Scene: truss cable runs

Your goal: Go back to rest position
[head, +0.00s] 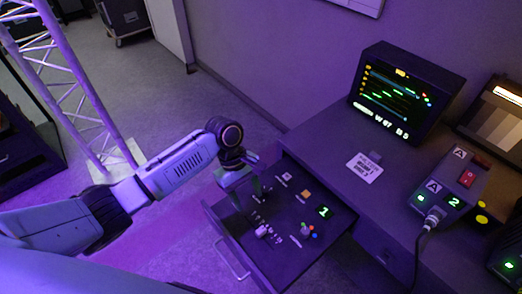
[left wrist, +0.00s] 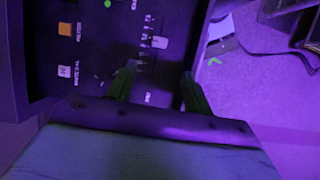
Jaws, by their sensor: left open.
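My left gripper (head: 250,195) hangs over the left part of an open drawer (head: 285,262) whose inside is a dark control panel. In the left wrist view its two green fingers (left wrist: 158,88) are apart with nothing between them. A pale slider knob (left wrist: 160,42) on a marked scale lies just beyond the fingertips; it also shows in the head view (head: 262,231). I cannot tell whether the fingertips touch the panel. My left arm reaches in from the left. My right gripper is not in view.
The panel has an orange button (head: 305,194), a pale button (head: 286,177) and a green "1" display (head: 324,211). On the desk (head: 325,140) stand a monitor (head: 405,90) and a switch box (head: 450,182) with a plugged cable. A lattice truss (head: 75,85) stands left; floor between is clear.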

